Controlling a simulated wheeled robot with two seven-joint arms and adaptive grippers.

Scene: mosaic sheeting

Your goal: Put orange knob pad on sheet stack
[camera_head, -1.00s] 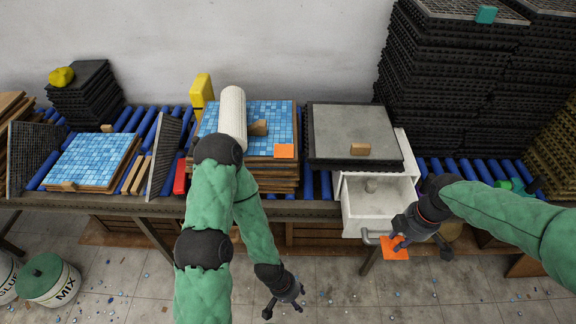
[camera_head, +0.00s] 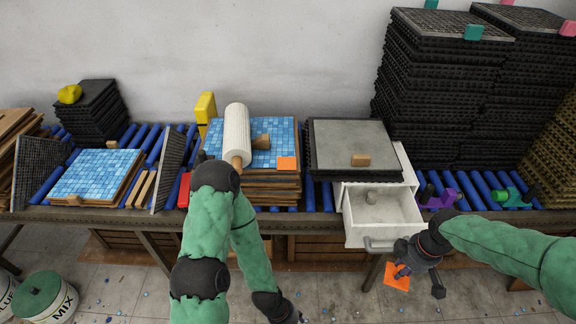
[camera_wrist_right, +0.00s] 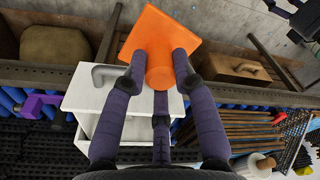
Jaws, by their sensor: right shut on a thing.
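My right gripper (camera_head: 407,270) is shut on the knob, holding the pad in the air in front of the open drawer, below table height.
An open white drawer (camera_head: 383,215) juts out near my right gripper. A grey-topped stack (camera_head: 345,140) sits above it. Tall black stacks (camera_head: 435,90) stand at the back right. A lower blue mosaic stack (camera_head: 95,174) lies on the left. A bucket (camera_head: 48,297) stands on the floor.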

